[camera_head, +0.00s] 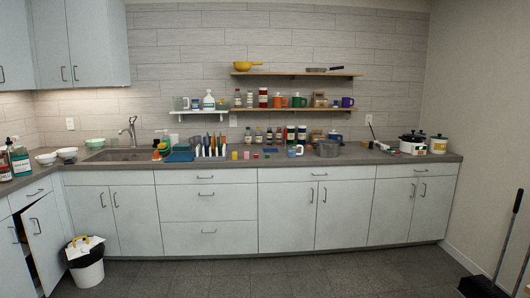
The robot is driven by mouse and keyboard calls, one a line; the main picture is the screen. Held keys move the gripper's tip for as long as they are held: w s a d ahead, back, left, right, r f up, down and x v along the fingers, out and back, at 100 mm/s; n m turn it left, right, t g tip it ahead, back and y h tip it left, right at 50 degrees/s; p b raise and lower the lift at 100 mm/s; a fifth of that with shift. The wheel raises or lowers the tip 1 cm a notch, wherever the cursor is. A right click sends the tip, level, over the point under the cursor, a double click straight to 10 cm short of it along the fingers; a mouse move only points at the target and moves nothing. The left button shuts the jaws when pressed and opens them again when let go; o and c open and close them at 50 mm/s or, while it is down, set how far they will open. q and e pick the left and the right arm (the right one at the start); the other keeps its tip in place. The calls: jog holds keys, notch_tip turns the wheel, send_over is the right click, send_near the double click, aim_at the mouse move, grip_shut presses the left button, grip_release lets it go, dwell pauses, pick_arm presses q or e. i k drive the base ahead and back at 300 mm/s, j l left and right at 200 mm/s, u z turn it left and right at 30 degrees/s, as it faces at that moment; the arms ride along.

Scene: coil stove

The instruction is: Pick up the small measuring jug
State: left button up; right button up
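Neither of my grippers shows in the head view. Small pale jug-like vessels (181,103) stand at the left end of the low wall shelf, beside a white bottle. A small white and blue cup or jug (295,151) stands on the counter, left of a grey pot. At this distance I cannot tell which of these is the small measuring jug.
The long counter (352,158) holds a sink (120,155), a dish rack (210,149), a grey pot (327,149) and a white cooker (413,144). A bin (88,272) stands at the lower left by an ajar cabinet door (45,230). The middle floor is clear.

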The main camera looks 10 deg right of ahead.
aim_at(292, 148)
jog(key=i+l, duration=0.2)
jog(key=i, duration=0.45)
jog(key=i+l, duration=0.15)
jog(key=i, duration=0.5)
jog(key=i+l, duration=0.2)
jog(key=i, duration=0.5)
jog(key=i+l, duration=0.15)
jog(key=i, duration=0.5)
